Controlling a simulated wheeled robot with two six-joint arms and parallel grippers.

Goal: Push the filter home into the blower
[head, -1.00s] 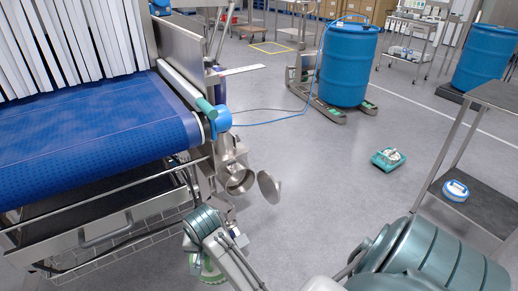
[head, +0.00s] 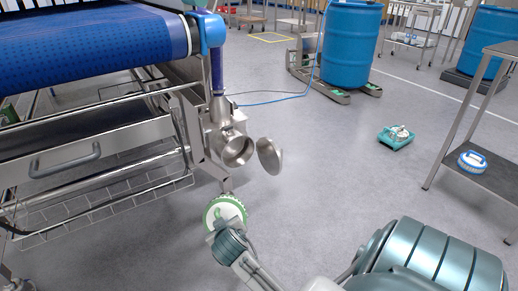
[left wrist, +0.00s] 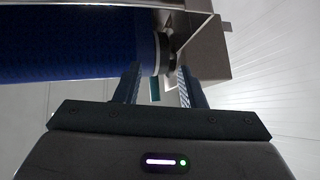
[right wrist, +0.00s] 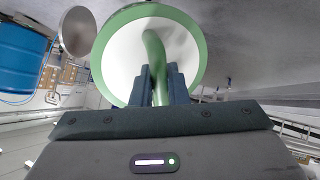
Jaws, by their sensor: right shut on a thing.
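The blower (head: 214,138) is a steel housing below the conveyor's end. Its round port (head: 237,150) is open and its round lid (head: 269,156) hangs aside to the right; the lid also shows in the right wrist view (right wrist: 77,32). The filter (head: 212,217), a white disc with a green rim and handle, is held below the port, apart from it. In the right wrist view my right gripper (right wrist: 156,80) is shut on the filter's green handle (right wrist: 154,50). My left gripper (left wrist: 158,80) is open and empty near the belt's end, in its wrist view only.
The blue conveyor (head: 90,40) and its steel frame fill the left. A blue drum (head: 350,45) stands at the back. A teal device (head: 397,137) lies on the floor. A blue-and-white round object (head: 472,161) is on the right-hand shelf. Grey floor is free between.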

